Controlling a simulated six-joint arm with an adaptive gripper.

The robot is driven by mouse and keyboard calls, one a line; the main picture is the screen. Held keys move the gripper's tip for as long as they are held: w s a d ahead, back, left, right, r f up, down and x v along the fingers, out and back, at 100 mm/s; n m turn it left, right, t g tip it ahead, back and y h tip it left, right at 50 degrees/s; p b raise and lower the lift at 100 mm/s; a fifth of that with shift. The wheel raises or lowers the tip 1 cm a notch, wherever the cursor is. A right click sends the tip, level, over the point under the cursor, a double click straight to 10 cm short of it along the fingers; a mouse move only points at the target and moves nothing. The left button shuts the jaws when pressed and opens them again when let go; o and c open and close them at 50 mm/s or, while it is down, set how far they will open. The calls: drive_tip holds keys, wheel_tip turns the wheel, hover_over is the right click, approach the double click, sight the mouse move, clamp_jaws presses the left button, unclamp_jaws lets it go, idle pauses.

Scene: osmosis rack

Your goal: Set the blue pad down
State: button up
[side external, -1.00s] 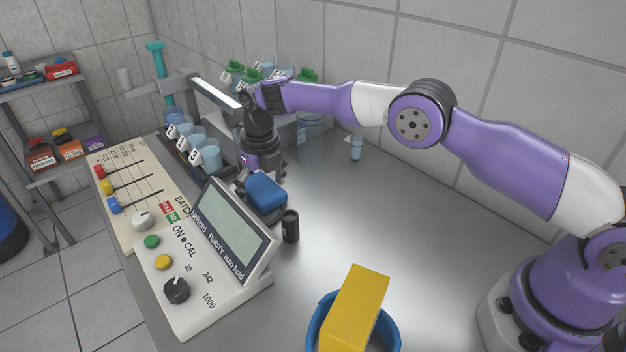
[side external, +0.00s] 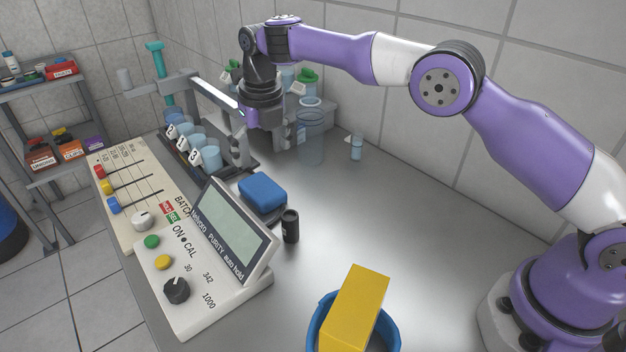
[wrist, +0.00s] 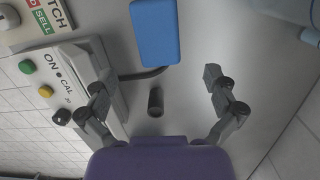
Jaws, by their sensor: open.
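The blue pad (side external: 263,193) rests on the grey bench, just behind the display of the meter console. It also shows in the wrist view (wrist: 154,32), beyond my fingers and touching neither. My gripper (side external: 262,158) is above and behind the pad in the side view, pointing down. In the wrist view my gripper (wrist: 158,92) has its two fingers wide apart with nothing held between them.
A small black cylinder (side external: 290,226) stands near the pad, beside the meter console (side external: 205,275). Numbered beakers (side external: 195,150) stand in a rack at the back left. A blue bin (side external: 319,318) holds a yellow block (side external: 355,305). The bench's right middle is clear.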

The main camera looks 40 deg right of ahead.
drive_tip(key=s+d+r+m+t, duration=0.1)
drive_tip(key=s+d+r+m, duration=0.4)
drive_tip(key=m, duration=0.4)
drive_tip(key=s+d+r+m+t, duration=0.1)
drive_tip(key=s+d+r+m, duration=0.2)
drive_tip(key=s+r+m, duration=0.5)
drive_tip(key=s+d+f+m+t, duration=0.1)
drive_tip(key=s+d+f+m, duration=0.1)
drive_tip(key=s+m, duration=0.4)
drive_tip(key=s+d+f+m+t, duration=0.1)
drive_tip(key=s+f+m, duration=0.1)
drive_tip(key=s+m, duration=0.5)
drive_tip(key=m, duration=0.5)
drive_tip(key=shift+s+d+f, duration=0.2)
drive_tip(key=shift+d+f, duration=0.2)
